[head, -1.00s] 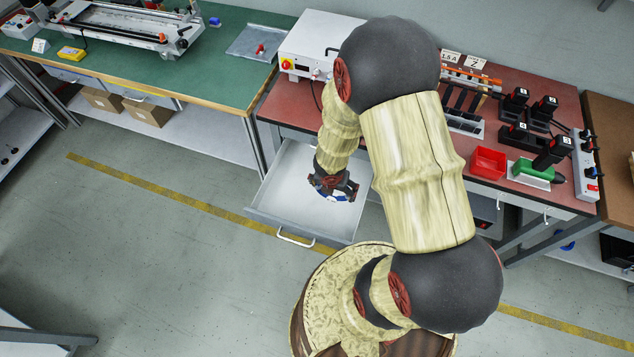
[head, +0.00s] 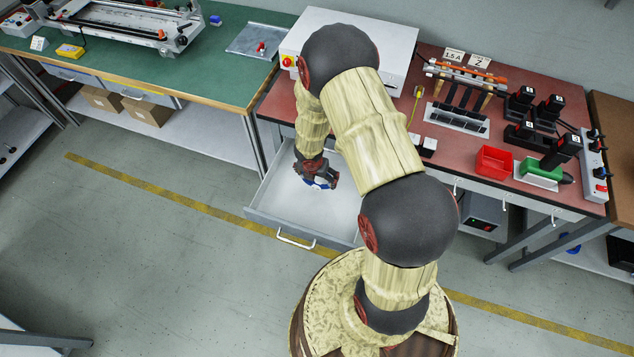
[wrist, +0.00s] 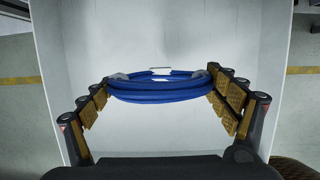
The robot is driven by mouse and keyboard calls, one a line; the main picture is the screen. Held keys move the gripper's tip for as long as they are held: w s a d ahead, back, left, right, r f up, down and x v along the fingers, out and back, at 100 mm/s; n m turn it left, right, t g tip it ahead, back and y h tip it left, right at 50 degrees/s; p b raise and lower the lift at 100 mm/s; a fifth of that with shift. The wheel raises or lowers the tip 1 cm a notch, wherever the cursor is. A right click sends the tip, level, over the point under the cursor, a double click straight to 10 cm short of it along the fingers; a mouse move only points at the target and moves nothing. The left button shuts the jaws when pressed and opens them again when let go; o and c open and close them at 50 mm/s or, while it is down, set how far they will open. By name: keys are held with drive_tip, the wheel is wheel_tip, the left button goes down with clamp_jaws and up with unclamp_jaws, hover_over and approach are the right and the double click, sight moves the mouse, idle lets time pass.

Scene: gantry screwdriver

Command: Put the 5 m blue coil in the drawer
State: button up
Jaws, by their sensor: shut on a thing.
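The blue coil (wrist: 158,88) is held between the two fingers of my gripper (wrist: 160,95), which is shut on it. In the wrist view it shows as several blue loops with pale ties at its sides. In the head view my gripper (head: 318,180) is over the open drawer (head: 340,228), toward its left and back part, and only a little of the coil shows beneath it. The drawer is white inside and looks empty below the coil. Whether the coil touches the drawer floor I cannot tell. The coil's length marking is not readable.
The drawer is pulled out under the red-topped bench (head: 440,85). A white box with a red knob (head: 400,30) stands on the bench above it. A red bin (head: 494,162) and black chargers (head: 522,102) are at the right. A green-topped table (head: 235,75) adjoins at left.

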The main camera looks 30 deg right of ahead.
sight(317, 184)
drive_tip(key=shift+s+f+b, duration=0.1)
drive_tip(key=shift+f+b, duration=0.5)
drive_tip(key=shift+f, duration=0.7)
drive_tip(key=shift+f, duration=0.2)
drive_tip(key=o, duration=1.2)
drive_tip(key=shift+o, duration=0.2)
drive_tip(key=shift+r, duration=0.1)
